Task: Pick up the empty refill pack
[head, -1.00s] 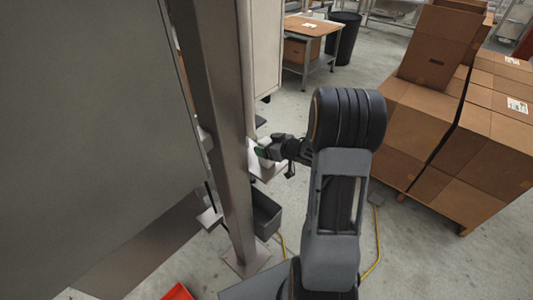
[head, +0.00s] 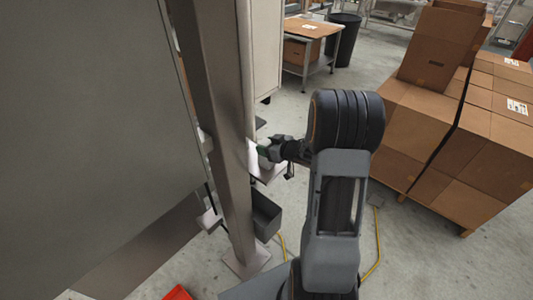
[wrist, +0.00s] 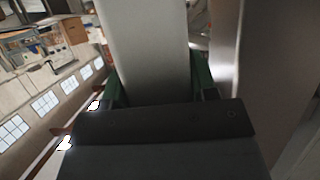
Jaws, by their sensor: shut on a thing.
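A pale white-grey pack (wrist: 145,45) fills the upper middle of the wrist view, between the green fingers of my gripper (wrist: 152,82). The gripper is shut on it, and its far end runs out of the frame.
A steel post (head: 215,110) stands close to the left of my gripper. Stacked cardboard boxes (head: 470,130) stand at right. A yellow cable (head: 378,245) lies on the floor. A table (head: 312,30) and black bin (head: 343,38) are behind.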

